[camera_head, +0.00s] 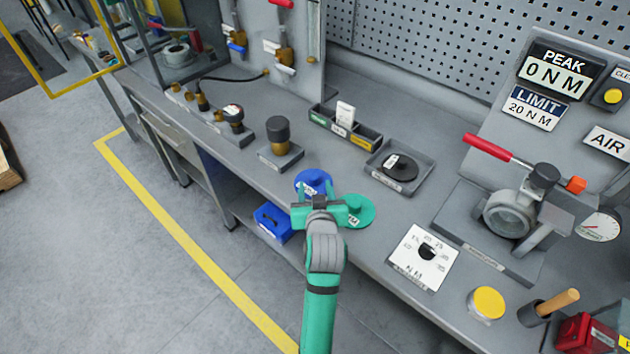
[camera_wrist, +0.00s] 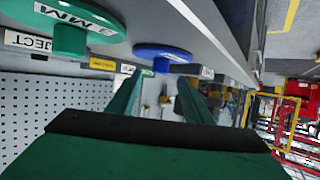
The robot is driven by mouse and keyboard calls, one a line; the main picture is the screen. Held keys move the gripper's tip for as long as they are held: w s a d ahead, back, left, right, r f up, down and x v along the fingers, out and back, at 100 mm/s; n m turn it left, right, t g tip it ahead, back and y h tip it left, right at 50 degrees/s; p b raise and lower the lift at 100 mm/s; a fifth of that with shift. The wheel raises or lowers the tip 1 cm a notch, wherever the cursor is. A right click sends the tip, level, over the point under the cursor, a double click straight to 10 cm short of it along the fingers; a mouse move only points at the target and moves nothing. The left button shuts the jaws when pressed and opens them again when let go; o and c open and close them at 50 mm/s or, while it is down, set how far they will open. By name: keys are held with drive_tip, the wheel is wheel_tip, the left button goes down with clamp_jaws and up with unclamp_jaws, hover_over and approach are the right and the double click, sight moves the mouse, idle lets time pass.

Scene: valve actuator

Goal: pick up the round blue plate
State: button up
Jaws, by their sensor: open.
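The round blue plate (camera_head: 314,178) lies near the front edge of the workbench, with a knob-like blue middle. My gripper (camera_head: 319,192) is over the bench edge, just in front of the blue plate, and hides part of its near side. In the wrist view, which looks upside down, the blue plate (camera_wrist: 163,52) shows beyond the two fingers. The fingers (camera_wrist: 160,88) are apart with nothing between them. I cannot tell the exact gap from fingertips to plate.
A round green plate (camera_head: 358,211) lies right beside my gripper. A dark plate sits in a grey tray (camera_head: 415,180) behind. A block with a dark knob (camera_head: 279,143) stands left. A blue box (camera_head: 272,222) is below the bench edge. A white dial card (camera_head: 422,257) is right.

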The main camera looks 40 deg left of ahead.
sight(313, 176)
drive_tip(key=shift+r+x, duration=0.1)
drive_tip(key=shift+x, duration=1.7)
drive_tip(key=shift+r+x, duration=0.15)
drive_tip(key=shift+x, duration=1.65)
clamp_jaws()
